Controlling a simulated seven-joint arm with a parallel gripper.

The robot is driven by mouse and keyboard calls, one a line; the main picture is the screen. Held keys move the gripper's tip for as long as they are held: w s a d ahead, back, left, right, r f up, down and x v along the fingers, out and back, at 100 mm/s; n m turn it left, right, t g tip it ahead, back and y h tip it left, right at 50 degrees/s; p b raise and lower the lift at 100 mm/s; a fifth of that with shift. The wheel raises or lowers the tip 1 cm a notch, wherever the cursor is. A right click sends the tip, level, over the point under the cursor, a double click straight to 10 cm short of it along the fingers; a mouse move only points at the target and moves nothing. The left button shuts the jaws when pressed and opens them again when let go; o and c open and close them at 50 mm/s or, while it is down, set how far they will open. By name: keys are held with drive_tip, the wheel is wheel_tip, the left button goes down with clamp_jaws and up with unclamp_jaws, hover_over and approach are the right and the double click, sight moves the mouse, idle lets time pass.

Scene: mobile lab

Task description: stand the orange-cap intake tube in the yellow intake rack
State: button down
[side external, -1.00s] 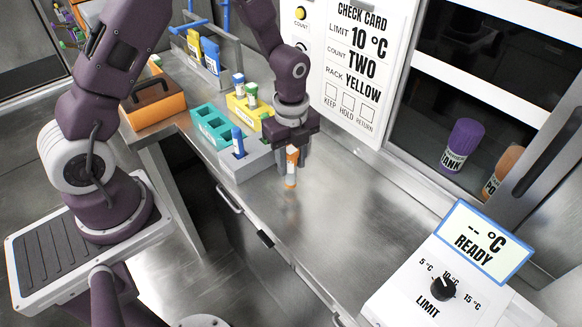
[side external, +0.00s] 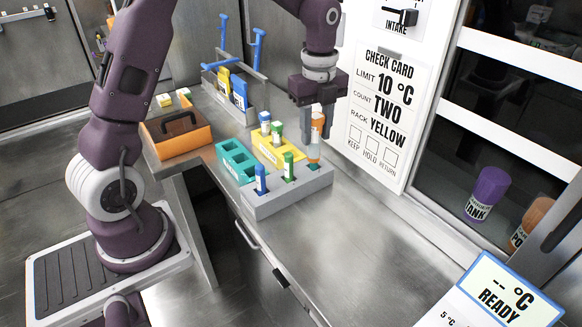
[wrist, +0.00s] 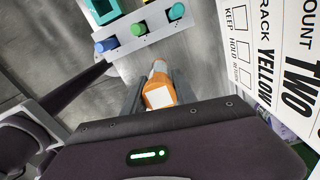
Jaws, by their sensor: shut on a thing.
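My gripper (side external: 317,128) is shut on the orange-cap intake tube (side external: 315,151) and holds it roughly upright. Its orange cap also shows between the fingers in the wrist view (wrist: 160,94). In the side view the tube's lower end overlaps the right end of the grey rack (side external: 290,193); I cannot tell whether it is in, above or behind it. The yellow intake rack (side external: 268,152) stands behind the grey rack, with a blue-cap tube (side external: 265,118) and a green-cap tube (side external: 277,130) in it. Its right part is partly hidden.
The grey rack holds a blue-cap tube (side external: 261,178) and a green-cap tube (side external: 288,165). A teal rack (side external: 236,160) is left of the yellow one. An orange carrier (side external: 178,143) and a bin with upright packs (side external: 238,92) stand farther back.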

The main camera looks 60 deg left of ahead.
drive_tip(key=w+a, duration=0.2)
drive_tip(key=a, duration=0.6)
drive_tip(key=w+a, duration=0.3)
drive_tip(key=a, duration=0.6)
drive_tip(key=f, duration=1.5)
drive_tip(key=shift+s+d+f, duration=0.1)
drive_tip(key=shift+d+f, duration=0.1)
drive_tip(key=shift+d, duration=0.2)
drive_tip(key=shift+f, duration=0.1)
drive_tip(key=c, duration=1)
unclamp_jaws()
